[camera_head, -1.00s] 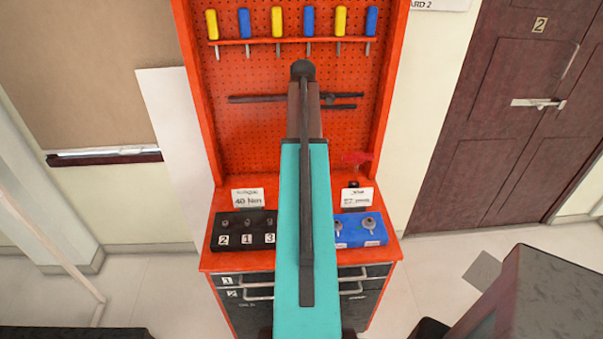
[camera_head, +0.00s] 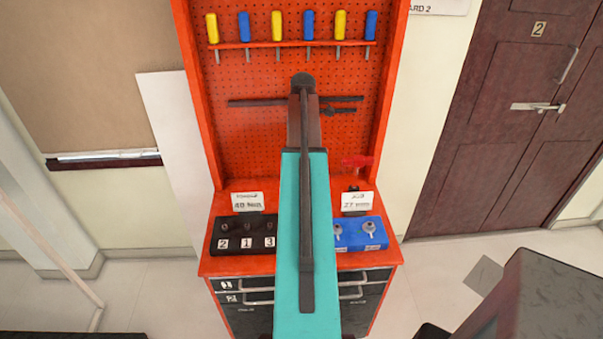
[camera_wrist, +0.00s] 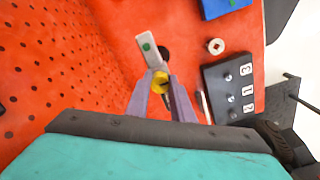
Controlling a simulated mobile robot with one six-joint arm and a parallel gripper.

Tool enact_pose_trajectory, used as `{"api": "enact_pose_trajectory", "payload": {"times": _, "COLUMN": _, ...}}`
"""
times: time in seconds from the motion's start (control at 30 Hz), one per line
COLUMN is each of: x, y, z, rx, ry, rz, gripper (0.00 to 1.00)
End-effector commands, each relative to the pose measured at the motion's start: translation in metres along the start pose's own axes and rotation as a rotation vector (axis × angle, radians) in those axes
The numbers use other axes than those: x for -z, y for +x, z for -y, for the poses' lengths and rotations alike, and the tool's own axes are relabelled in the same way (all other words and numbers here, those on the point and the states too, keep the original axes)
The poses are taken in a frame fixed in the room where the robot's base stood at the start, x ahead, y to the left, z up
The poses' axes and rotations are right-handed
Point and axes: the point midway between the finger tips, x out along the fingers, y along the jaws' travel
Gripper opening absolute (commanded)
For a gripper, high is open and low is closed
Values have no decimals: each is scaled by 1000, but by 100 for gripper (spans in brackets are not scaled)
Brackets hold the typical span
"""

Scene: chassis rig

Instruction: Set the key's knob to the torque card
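In the wrist view my gripper (camera_wrist: 161,82) has its two grey fingertips on either side of a small yellow knob (camera_wrist: 160,83). I cannot tell whether they press on it. Just beyond it is a pale bar with a green dot (camera_wrist: 148,46), with a dark round part beside it. In the head view my own arm hides the gripper, the knob and the key. Two white cards stand on the bench: the left card (camera_head: 248,201) seems to read 40 or 48, the right card (camera_head: 357,201) seems to read 27. Their small text is blurred.
A black block (camera_head: 229,243) marked 2, 1, 3 is left of my arm on the red bench (camera_head: 214,267). A blue block (camera_head: 364,245) is at the right, with a red item (camera_head: 356,161) behind it. Several screwdrivers hang on the pegboard (camera_head: 240,150) behind.

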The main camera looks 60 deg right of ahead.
Motion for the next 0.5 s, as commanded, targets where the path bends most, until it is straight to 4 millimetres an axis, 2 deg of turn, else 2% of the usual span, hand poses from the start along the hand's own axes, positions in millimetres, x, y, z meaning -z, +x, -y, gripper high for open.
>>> {"api": "enact_pose_trajectory", "payload": {"times": 0.5, "x": 0, "y": 4, "z": 2, "rx": 8, "ry": 15, "rz": 3, "gripper": 8}}
